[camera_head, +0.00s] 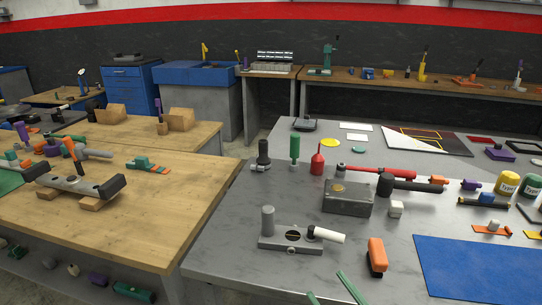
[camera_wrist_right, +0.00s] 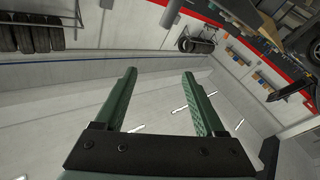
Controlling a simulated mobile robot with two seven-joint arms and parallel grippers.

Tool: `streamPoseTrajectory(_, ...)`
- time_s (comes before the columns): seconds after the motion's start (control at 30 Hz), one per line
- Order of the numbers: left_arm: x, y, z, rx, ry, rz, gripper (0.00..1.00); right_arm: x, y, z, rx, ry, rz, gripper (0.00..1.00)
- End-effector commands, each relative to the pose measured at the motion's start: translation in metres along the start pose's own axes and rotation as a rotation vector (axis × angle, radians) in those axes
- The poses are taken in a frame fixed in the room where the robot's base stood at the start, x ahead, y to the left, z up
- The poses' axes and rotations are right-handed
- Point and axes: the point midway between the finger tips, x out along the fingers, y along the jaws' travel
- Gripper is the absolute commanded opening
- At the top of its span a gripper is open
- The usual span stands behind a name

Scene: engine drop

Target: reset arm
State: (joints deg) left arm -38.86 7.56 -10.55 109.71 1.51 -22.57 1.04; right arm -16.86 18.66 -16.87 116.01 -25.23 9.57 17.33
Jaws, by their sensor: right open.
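My right gripper shows at the bottom edge of the head view (camera_head: 325,285) as two green fingertips set apart, over the front of the grey table (camera_head: 225,245). In the right wrist view its green fingers (camera_wrist_right: 160,73) are parallel, wide apart, with nothing between them. They point away from the table, toward a pale floor and wall. The rest of my right arm is hidden in the head view. My left gripper is not in view.
Near the right gripper are a grey fixture with a white tube (camera_head: 290,242), an orange-and-black block (camera_head: 377,255), a metal box (camera_head: 348,200) and a blue mat (camera_head: 480,268). A wooden table (camera_head: 150,225) stands at the left. Bare grey tabletop lies left of the fixture.

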Motion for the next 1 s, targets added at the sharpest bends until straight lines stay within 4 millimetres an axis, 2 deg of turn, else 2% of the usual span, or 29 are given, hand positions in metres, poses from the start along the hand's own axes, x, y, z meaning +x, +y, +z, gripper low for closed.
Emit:
streamPoseTrajectory(0.03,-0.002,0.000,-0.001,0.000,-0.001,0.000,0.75,-0.017,-0.003,0.034,0.066,-0.130,0.042,0.72)
streamPoseTrajectory(0.1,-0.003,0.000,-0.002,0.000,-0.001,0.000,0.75,-0.042,-0.011,0.075,0.143,-0.295,0.085,0.72)
streamPoseTrajectory(0.2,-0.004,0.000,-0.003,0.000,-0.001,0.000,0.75,-0.085,-0.030,0.125,0.243,-0.513,0.118,0.72)
streamPoseTrajectory(0.3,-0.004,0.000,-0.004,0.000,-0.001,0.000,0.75,-0.128,-0.054,0.161,0.330,-0.699,0.129,0.72)
streamPoseTrajectory(0.4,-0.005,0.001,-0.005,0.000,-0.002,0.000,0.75,-0.165,-0.076,0.182,0.401,-0.840,0.126,0.72)
streamPoseTrajectory(0.5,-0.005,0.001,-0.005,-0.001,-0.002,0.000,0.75,-0.190,-0.092,0.193,0.446,-0.928,0.119,0.72)
streamPoseTrajectory(0.6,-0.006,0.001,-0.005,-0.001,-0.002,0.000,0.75,-0.201,-0.100,0.198,0.467,-0.969,0.113,0.72)
streamPoseTrajectory(1.0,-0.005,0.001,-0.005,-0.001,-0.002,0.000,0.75,-0.202,-0.100,0.198,0.469,-0.973,0.112,0.72)
